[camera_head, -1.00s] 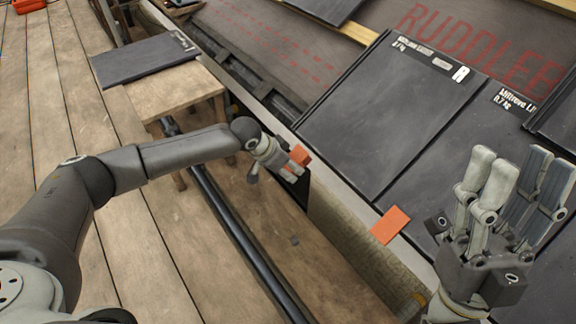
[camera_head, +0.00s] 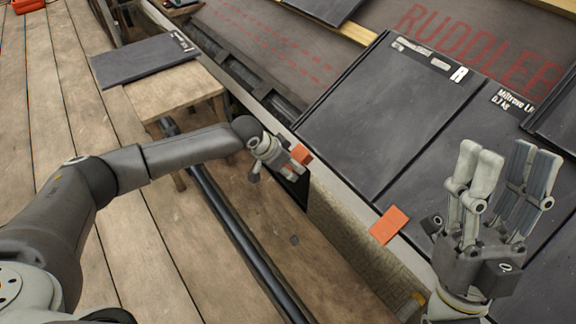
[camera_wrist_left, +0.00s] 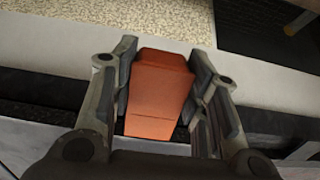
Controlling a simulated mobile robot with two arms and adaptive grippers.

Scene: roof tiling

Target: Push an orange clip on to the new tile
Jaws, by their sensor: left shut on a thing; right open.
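My left gripper (camera_head: 287,158) is at the lower edge of the tiled roof, shut on an orange clip (camera_head: 301,153). In the left wrist view the orange clip (camera_wrist_left: 158,92) lies between the two fingers, its wide end towards the camera. The clip is beside the lower left corner of the dark tile (camera_head: 375,115) marked R; I cannot tell whether it touches it. Another orange clip (camera_head: 389,225) sits at the lower edge, further right. My right gripper (camera_head: 506,180) is open and empty, fingers up, over the dark tile at the right.
A dark tile (camera_head: 140,60) lies on a wooden stool (camera_head: 180,92) at the left. A dark pole (camera_head: 235,235) runs across the plank floor. The brick wall (camera_head: 350,235) drops away below the roof edge. Red-lettered underlay (camera_head: 255,45) lies bare above.

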